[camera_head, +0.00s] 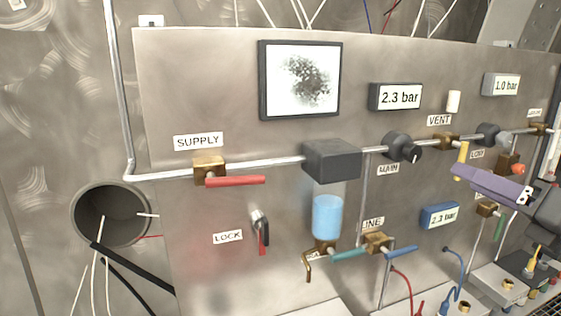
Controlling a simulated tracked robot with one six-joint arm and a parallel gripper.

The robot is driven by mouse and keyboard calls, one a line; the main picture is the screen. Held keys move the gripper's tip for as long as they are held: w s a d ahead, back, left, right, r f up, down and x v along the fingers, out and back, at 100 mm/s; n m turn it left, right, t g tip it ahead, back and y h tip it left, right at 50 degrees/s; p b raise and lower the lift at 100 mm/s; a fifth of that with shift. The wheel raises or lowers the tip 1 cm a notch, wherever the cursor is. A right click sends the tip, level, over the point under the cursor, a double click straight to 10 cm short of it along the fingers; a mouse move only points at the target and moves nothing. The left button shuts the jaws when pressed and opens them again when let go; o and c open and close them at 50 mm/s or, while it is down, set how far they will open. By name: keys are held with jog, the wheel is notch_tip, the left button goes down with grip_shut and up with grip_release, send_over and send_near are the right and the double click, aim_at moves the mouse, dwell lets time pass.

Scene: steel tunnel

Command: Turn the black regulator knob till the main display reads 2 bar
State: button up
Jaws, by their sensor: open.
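The black regulator knob (403,148) sits on the pipe above the MAIN label, with a light mark on its face. The main display (398,97) above it reads 2.3 bar. My gripper (490,185), a purple part on a dark grey arm, is at the right in front of the panel. It is to the right of and below the knob, apart from it. It is open and I see nothing held in it, though its fingertips are hard to make out.
A second dark knob (487,134) stands by the LOW label, under a display (502,85) reading 1.0 bar. A VENT valve (446,141) lies between the knobs. A blue gauge (439,216) below reads 2.3 bar. A dark block (331,160) is left of the MAIN knob.

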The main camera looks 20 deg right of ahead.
aim_at(416, 155)
jog(key=n, duration=0.6)
jog(key=shift+s+r, duration=0.1)
jog(key=shift+a, duration=0.1)
dwell(0.4)
jog(key=shift+w+a, duration=0.15)
jog(key=shift+w, duration=6.75)
jog(key=c, duration=1)
